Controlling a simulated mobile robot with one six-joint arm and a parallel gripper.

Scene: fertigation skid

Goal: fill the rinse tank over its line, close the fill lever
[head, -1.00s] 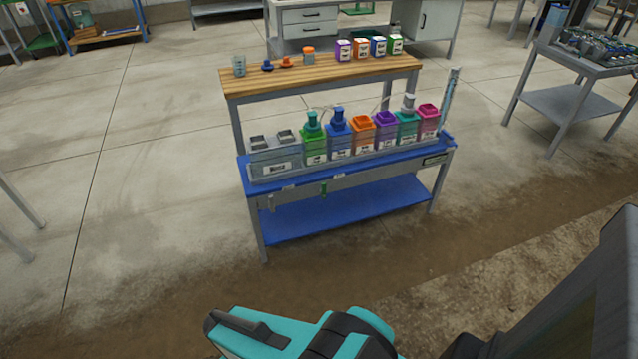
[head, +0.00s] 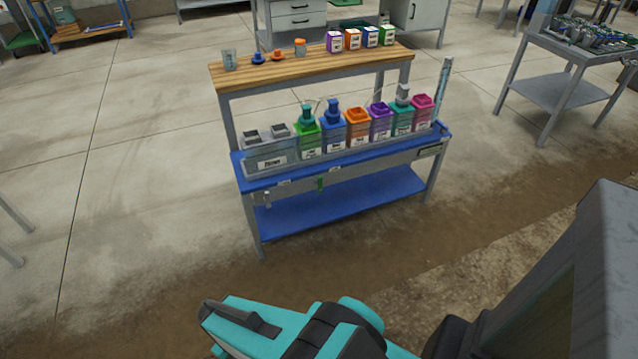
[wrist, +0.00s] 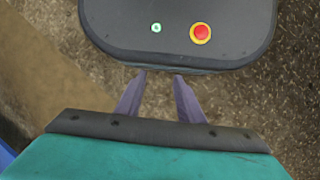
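The rinse tank (head: 265,157) is a clear grey box with a white label and two openings on top. It stands at the left end of the blue skid bench (head: 345,165); its water level and line are too small to make out. A pale lever (head: 267,199) and a green lever (head: 320,184) hang at the bench's front edge; I cannot tell which is the fill lever or how either is set. My gripper (wrist: 159,75) shows in the wrist view with its two fingers apart and nothing between them, far from the bench.
Several coloured tanks (head: 356,133) stand in a row right of the rinse tank. A wooden shelf (head: 300,69) behind holds a beaker (head: 229,60), caps and small labelled jugs. A grey table (head: 566,82) stands at the right. The floor before the bench is clear.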

